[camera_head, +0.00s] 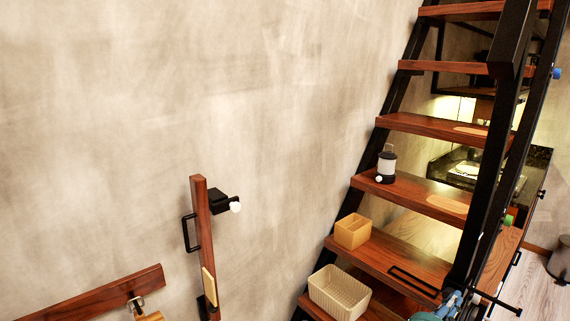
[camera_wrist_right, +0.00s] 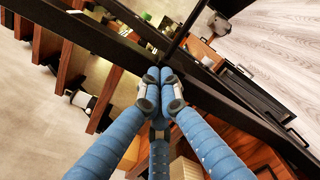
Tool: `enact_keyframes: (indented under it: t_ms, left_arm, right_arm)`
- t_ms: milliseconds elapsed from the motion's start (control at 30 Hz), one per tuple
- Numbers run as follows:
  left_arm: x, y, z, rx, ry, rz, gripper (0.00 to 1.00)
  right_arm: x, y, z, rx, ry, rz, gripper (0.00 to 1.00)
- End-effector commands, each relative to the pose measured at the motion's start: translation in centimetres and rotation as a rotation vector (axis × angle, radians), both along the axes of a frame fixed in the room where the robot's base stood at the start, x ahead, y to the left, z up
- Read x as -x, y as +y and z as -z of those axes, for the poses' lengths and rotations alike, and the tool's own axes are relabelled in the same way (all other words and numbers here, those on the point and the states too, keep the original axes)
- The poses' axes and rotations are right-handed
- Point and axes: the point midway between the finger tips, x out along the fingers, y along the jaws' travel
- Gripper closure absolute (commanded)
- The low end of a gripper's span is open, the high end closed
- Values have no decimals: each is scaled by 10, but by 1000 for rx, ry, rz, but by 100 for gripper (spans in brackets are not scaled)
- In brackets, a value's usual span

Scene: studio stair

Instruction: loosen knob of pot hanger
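My right gripper (camera_head: 450,303) is at the lower right of the head view, beside the black stair rail. In the right wrist view its blue fingers (camera_wrist_right: 160,82) meet with their tips side by side, in front of a black bar. The gripper looks shut; whether anything is between the tips is hidden. I cannot make out for certain which part is the pot hanger or its knob. A blue knob (camera_head: 556,73) and a green knob (camera_head: 508,220) show on the right stair rail, both apart from the gripper. My left gripper is not in view.
Wooden stair treads hold a lantern (camera_head: 386,165), a wooden box (camera_head: 352,231) and a cream basket (camera_head: 340,292). The black stair rail (camera_head: 489,165) is close to my right gripper. A wooden post (camera_head: 202,240) stands at the wall. The upper left is bare wall.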

Motion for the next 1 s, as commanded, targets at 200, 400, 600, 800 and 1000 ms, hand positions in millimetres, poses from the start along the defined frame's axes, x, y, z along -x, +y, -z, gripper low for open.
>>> enact_keyframes:
  t_ms: [200,400,600,800,1000]
  left_arm:
    - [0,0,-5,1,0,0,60]
    - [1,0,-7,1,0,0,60]
    - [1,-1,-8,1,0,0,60]
    - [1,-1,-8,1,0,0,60]
    - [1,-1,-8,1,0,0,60]
  right_arm:
    - [-8,3,-12,5,-13,-7,100]
    - [-13,7,-13,4,-12,-9,100]
    - [-16,10,-13,4,-14,-8,100]
    - [-16,10,-13,4,-13,-7,100]
    - [-16,10,-13,4,-12,-7,100]
